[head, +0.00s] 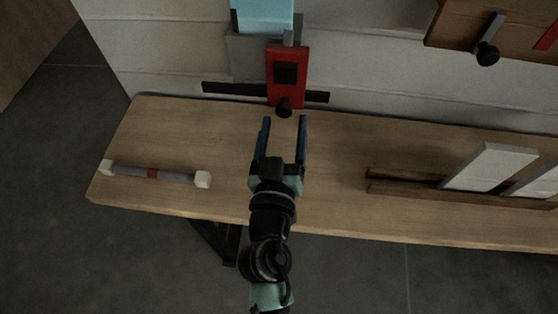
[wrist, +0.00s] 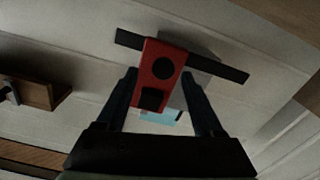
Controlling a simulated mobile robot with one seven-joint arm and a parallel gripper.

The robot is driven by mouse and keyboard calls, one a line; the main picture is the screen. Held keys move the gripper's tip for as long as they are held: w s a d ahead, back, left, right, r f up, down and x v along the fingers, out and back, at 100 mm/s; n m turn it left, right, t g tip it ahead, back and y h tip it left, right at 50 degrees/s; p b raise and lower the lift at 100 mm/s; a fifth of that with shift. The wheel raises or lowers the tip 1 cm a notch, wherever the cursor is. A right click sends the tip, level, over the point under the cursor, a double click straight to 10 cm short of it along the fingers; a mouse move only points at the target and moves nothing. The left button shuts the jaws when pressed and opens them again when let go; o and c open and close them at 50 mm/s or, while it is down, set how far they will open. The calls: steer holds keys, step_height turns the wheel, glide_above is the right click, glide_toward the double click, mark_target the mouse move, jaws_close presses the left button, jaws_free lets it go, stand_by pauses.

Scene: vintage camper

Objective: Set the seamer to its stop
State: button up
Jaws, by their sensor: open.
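A red block (head: 287,62) with a black square and a round black knob (head: 284,107) sits across a dark horizontal bar (head: 228,90) at the wall; I take this fitting to be the seamer. The red block also shows in the wrist view (wrist: 173,98), with the knob (wrist: 163,68) facing the camera. My gripper (head: 284,122) is open, its two blue fingers pointing at the knob. In the wrist view the fingers (wrist: 158,74) appear on either side of the red block. I cannot tell whether they touch it. No marked stop is clear.
A grey box (head: 250,55) and a light blue block (head: 262,16) are behind the red block. A wooden bench (head: 335,150) holds a white-ended rod (head: 130,172) at left and white panels (head: 490,167) in a rack at right. A brown wall panel with a knob (head: 487,53) is upper right.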

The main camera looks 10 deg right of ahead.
steer(key=b+v, duration=0.3)
steer(key=v, duration=0.8)
steer(key=shift+b, duration=0.3)
